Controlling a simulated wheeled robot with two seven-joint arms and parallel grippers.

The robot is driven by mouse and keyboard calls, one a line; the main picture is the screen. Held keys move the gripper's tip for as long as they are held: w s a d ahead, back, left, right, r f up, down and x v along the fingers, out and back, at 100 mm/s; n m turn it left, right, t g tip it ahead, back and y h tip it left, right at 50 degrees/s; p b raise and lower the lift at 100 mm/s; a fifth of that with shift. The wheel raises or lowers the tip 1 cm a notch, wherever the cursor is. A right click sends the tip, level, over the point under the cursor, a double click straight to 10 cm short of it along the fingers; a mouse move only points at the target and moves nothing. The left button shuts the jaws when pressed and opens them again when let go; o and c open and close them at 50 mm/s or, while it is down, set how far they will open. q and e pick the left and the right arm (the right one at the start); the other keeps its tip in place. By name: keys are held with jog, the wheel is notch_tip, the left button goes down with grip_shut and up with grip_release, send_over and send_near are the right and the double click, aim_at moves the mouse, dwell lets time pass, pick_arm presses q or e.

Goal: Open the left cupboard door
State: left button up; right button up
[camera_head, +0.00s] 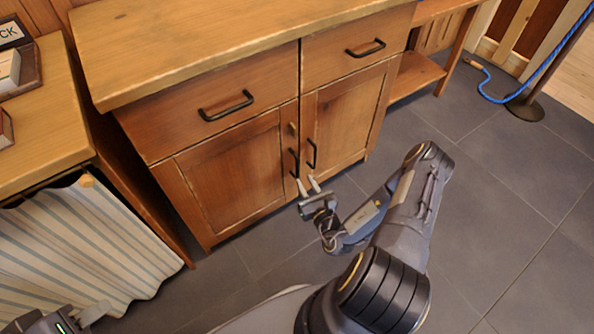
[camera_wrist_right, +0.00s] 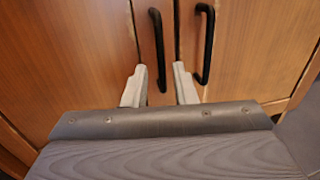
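The left cupboard door (camera_head: 232,172) is shut, a wooden panel under the left drawer. Its black upright handle (camera_head: 294,163) is near its right edge. In the right wrist view this handle (camera_wrist_right: 157,45) stands between the two pale fingers, with a gap on either side. My right gripper (camera_head: 308,186) is open at the handle's lower end; it also shows in the right wrist view (camera_wrist_right: 161,82). My left gripper (camera_head: 78,320) is only partly in view at the bottom left, far from the door, and its fingers are not clear.
The right door (camera_head: 345,115) is shut; its handle (camera_head: 312,153) is close beside the left one, just right of my right gripper's fingers. Two drawers with black handles (camera_head: 226,106) are above. A striped curtain (camera_head: 85,240) hangs at left. The tiled floor (camera_head: 500,200) is clear at right.

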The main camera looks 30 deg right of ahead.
aim_at(297, 177)
jog(key=w, duration=0.2)
jog(key=w+b, duration=0.1)
jog(key=w, duration=0.2)
jog(key=w+d+b, duration=0.1)
jog(key=w, duration=0.1)
jog(key=shift+w, duration=0.3)
jog(key=shift+c, duration=0.4)
grip_shut()
